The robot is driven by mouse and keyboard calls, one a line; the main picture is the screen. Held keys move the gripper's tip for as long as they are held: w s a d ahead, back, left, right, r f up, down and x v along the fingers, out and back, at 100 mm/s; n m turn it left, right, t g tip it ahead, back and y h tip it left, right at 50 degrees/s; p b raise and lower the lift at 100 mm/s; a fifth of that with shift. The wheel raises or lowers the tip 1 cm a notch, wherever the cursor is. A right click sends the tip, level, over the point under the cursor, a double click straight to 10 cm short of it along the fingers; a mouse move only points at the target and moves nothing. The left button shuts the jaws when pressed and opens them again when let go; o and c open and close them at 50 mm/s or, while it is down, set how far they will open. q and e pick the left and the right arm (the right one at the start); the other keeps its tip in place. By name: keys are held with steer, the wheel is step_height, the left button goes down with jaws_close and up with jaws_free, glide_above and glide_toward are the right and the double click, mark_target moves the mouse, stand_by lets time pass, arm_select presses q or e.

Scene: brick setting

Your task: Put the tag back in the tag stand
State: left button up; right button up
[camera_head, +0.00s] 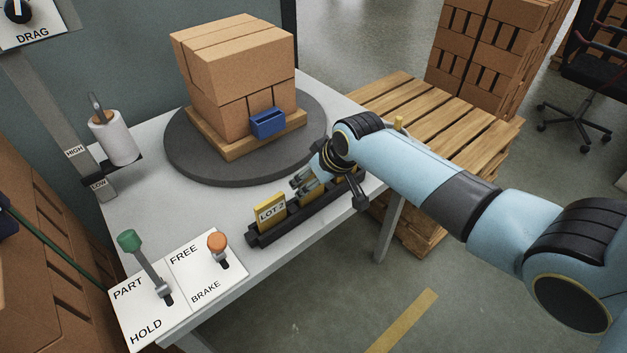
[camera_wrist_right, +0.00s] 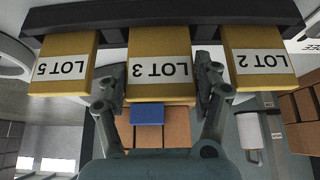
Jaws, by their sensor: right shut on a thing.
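The black tag stand (camera_head: 292,226) lies along the front edge of the white table. The yellow LOT 2 tag (camera_head: 272,213) stands in its near end. My right gripper (camera_head: 304,184) reaches down over the stand's middle. In the right wrist view, its fingers (camera_wrist_right: 160,90) are shut on the sides of the yellow LOT 3 tag (camera_wrist_right: 160,50). This tag lines up with the stand (camera_wrist_right: 215,13), between LOT 5 (camera_wrist_right: 64,62) and LOT 2 (camera_wrist_right: 254,60); I cannot tell whether it is fully seated. My left gripper is out of view.
A grey turntable (camera_head: 190,160) behind the stand carries stacked cartons (camera_head: 240,70) and a blue holder (camera_head: 267,123). A lever panel (camera_head: 190,280) with green and orange knobs is at lower left. A wooden pallet (camera_head: 440,110) stands beyond the table. A white roll (camera_head: 115,138) is at left.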

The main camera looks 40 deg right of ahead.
steer(key=shift+f, duration=0.3)
steer(key=shift+f, duration=0.15)
steer(key=o, duration=1.4)
steer(key=shift+o, duration=0.2)
